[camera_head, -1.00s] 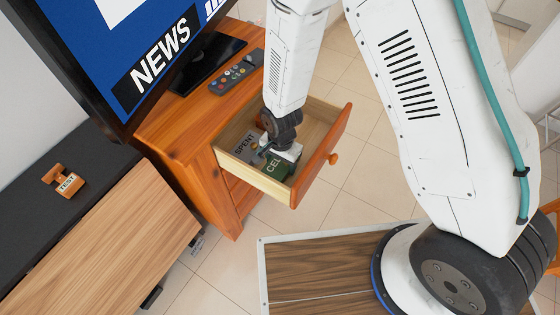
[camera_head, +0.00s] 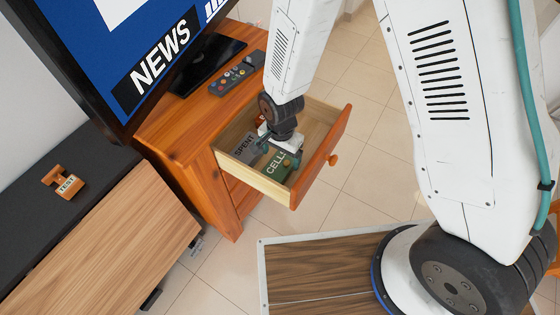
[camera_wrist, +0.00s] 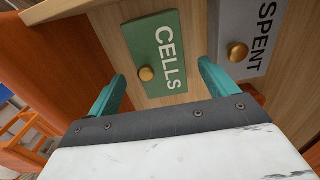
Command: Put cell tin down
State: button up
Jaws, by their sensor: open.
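The green cell tin (camera_wrist: 158,45), lettered CELLS with a brass knob, lies in the open drawer (camera_head: 322,165). It also shows in the head view (camera_head: 277,168), partly hidden by my gripper. My gripper (camera_wrist: 160,85) is open, its two teal fingers apart, with nothing held between them. In the wrist view the tin is ahead of the fingertips, with its lower end near the gap between them. The grey SPENT tin (camera_wrist: 246,35) lies beside it in the same drawer and also shows in the head view (camera_head: 242,146).
The wooden cabinet (camera_head: 180,130) carries a remote (camera_head: 238,74) and a television (camera_head: 130,60). An orange block lettered TEST (camera_head: 64,182) sits on the dark-topped low unit (camera_head: 100,165) at left. Tiled floor (camera_head: 365,135) is open right of the drawer.

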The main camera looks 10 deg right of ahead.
jog(key=s+d+r+n, duration=0.1)
jog(key=d+r, duration=0.3)
jog(key=r, duration=0.5)
jog(key=s+d+r+n, duration=0.1)
jog(key=s+d+r, duration=0.1)
jog(key=d+r, duration=0.5)
jog(key=s+d+r+n, duration=0.1)
jog(key=d+r+n, duration=0.1)
jog(key=r, duration=0.9)
jog(key=s+d+r+n, duration=0.1)
jog(key=s+d+r, duration=0.3)
jog(key=s, duration=0.3)
jog(key=s+d+r+n+t, duration=0.1)
jog(key=s+d+r+n, duration=0.1)
jog(key=s+d+r, duration=0.2)
jog(key=s+r, duration=0.1)
jog(key=s, duration=0.2)
jog(key=shift+s+d+r+n, duration=0.2)
jog(key=shift+d+r+n, duration=0.1)
jog(key=shift+r, duration=0.1)
